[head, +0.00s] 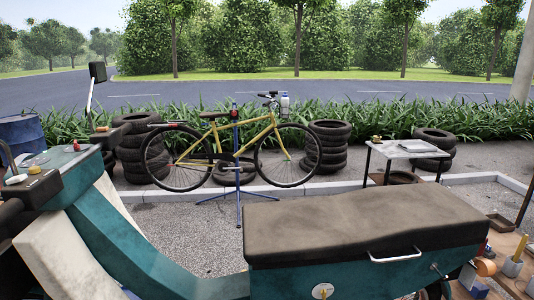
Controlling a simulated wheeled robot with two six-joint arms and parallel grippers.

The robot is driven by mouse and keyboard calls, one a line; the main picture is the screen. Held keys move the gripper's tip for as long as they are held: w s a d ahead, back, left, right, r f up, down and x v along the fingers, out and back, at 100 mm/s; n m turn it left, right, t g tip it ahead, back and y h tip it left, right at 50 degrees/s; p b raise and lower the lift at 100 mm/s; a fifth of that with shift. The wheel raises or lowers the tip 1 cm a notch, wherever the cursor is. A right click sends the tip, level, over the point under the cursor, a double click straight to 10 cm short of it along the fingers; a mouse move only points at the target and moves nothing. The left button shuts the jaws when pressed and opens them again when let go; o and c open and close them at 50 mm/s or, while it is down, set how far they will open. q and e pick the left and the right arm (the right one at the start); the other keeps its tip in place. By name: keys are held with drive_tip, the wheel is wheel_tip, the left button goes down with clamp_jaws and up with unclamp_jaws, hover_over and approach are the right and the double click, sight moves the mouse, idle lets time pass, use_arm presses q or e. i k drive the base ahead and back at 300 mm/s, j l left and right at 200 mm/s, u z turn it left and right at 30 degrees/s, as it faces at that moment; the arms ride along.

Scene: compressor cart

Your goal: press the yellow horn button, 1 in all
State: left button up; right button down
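A small yellow button (34,170) sits on top of a black switch housing (32,189) on the scooter's near handlebar, at the left edge of the head view. A pale round piece (15,179) lies beside it on the same housing. The button is too small to tell whether it is pressed in. Neither my left nor my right gripper shows in the head view.
The teal scooter (130,252) with its dark seat (355,220) fills the foreground. A mirror (97,72) rises from the far handlebar. A yellow bicycle (231,140) on a stand, tyre stacks (327,146) and a small table (408,149) stand behind. A cluttered bench (515,285) is at right.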

sight(34, 169)
drive_tip(key=k+j+u, duration=0.1)
drive_tip(key=u, duration=1.1)
drive_tip(key=k+j, duration=0.05)
